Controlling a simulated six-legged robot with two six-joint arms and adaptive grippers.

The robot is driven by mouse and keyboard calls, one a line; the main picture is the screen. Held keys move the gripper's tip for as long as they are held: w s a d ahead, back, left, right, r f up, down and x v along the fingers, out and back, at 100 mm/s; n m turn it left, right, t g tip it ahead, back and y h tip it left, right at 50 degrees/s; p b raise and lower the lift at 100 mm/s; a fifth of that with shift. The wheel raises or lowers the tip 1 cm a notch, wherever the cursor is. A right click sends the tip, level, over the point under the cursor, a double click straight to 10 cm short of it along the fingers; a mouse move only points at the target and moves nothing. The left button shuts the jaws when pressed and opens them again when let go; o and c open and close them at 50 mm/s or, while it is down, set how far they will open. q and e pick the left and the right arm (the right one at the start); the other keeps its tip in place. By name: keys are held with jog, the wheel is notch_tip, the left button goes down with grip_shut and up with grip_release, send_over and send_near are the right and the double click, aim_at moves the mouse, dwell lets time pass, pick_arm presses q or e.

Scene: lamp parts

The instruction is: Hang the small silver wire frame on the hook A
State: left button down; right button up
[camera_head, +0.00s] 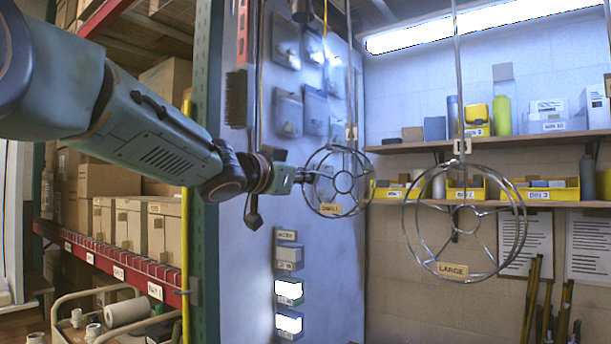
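The small silver wire frame (337,205) is a round wire ring with spokes and a tan tag reading SMALL. It is upright in mid-air, left of centre. My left gripper (305,176) reaches in from the left and appears shut on the frame's left rim; its fingertips are small here. A thin vertical rod (348,70) comes down from above to the top of the frame and carries a small tag (351,133), too small to read surely. Whether the frame's top touches the rod's hook cannot be told. My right gripper is not in view.
A larger silver wire frame (452,270), tagged LARGE, hangs from another rod (457,70) at right. A blue-grey panel (235,270) with boxes stands behind my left gripper. Shelves with yellow bins (545,190) line the back wall. Racks with cartons (130,222) stand at left.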

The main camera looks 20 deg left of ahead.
pick_arm(q)
jog(key=c, duration=1.7)
grip_release()
jog(key=shift+s+r, duration=0.15)
jog(key=shift+s, duration=0.2)
jog(key=shift+o, duration=1.3)
jog(key=shift+w+a, duration=0.1)
jog(key=shift+a, duration=0.05)
jog(key=shift+w, duration=0.2)
jog(key=shift+s+d, duration=0.15)
jog(key=shift+d, duration=0.05)
